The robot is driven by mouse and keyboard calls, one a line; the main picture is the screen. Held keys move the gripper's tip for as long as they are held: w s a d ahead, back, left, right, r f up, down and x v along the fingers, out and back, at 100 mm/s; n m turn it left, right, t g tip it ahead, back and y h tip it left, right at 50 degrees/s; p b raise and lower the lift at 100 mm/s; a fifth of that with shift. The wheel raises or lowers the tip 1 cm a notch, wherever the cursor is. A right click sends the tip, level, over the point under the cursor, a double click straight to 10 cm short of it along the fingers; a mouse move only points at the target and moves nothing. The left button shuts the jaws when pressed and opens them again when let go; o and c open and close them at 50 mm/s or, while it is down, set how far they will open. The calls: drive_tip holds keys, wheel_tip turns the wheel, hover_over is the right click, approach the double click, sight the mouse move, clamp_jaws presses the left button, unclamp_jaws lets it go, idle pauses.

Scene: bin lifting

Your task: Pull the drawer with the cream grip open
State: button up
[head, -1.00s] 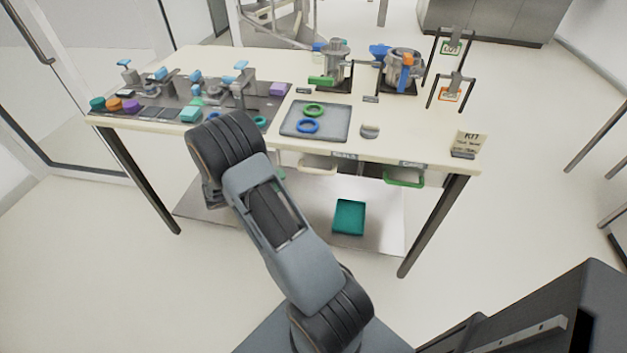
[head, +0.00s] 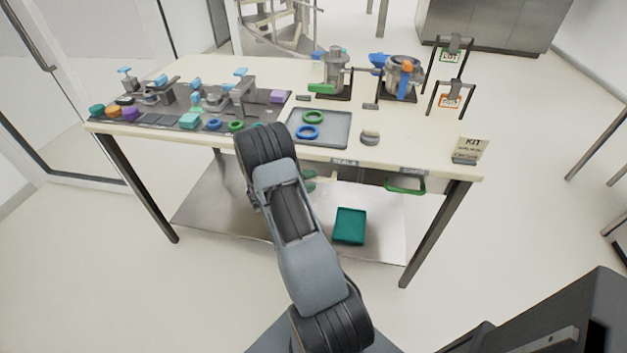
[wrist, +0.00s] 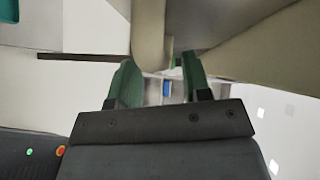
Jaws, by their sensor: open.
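My gripper (wrist: 158,63) is open, with a green-padded finger on each side in the wrist view. The cream grip (wrist: 149,35) reaches down between the two fingers there, nearer the left one, with no clear contact on either side. In the head view my arm covers most of the drawer front with the cream grip, and the grip itself is hard to make out there. Part of my green fingers (head: 309,182) shows below the table edge, just right of my arm. The drawer looks closed, but its front is largely hidden.
A second drawer with a green grip (head: 405,186) is to the right under the tabletop (head: 400,149). A teal bin (head: 349,226) stands on the lower shelf (head: 215,205). A grey tray with rings (head: 340,128) and a kit card (head: 471,149) are on top.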

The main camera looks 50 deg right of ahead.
drive_tip(key=shift+x, duration=0.75)
drive_tip(key=shift+c, duration=0.3)
clamp_jaws()
